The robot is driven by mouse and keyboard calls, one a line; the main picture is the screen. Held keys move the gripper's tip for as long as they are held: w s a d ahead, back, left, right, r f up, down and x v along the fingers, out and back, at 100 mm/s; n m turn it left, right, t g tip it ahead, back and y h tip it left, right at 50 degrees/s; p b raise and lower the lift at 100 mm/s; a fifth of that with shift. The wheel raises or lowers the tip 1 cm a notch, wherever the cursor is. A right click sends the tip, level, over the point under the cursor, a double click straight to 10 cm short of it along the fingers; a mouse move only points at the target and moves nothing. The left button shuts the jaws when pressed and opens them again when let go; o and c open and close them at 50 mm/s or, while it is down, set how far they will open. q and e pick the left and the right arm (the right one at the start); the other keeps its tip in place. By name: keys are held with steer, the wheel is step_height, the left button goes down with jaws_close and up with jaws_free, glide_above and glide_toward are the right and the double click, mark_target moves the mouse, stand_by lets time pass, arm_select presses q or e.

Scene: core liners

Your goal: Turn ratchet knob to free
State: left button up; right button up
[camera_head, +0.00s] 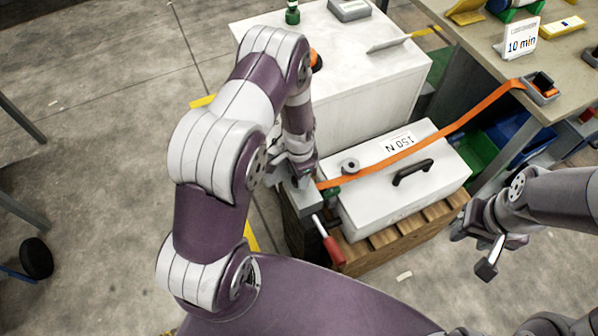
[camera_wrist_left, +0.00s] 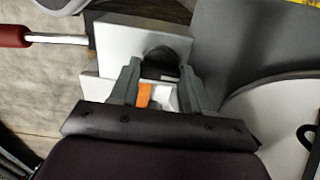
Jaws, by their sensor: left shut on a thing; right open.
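The grey ratchet block (camera_head: 303,203) is at the left end of the orange strap (camera_head: 440,132), beside the white lidded box (camera_head: 440,185). A lever with a red grip (camera_head: 329,242) sticks out of it; the red grip also shows in the left wrist view (camera_wrist_left: 14,36). In that view a dark rounded knob (camera_wrist_left: 160,60) sits on a pale block between the fingers of my left gripper (camera_wrist_left: 158,78), which is shut on it. The wrist partly hides the knob in the head view. My right gripper (camera_head: 474,250) is open and empty, right of the box.
The white box sits on a wooden pallet (camera_head: 405,228), with a black handle (camera_head: 412,172) and a grey disc (camera_head: 350,166) on its lid. A large white cabinet (camera_head: 350,80) stands behind. The strap runs to a workbench (camera_head: 465,40) at right. Floor at left is mostly clear.

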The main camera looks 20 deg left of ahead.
arm_select(q)
steer(key=shift+w, duration=0.1)
steer(key=o, duration=1.1)
steer(key=shift+c, duration=0.2)
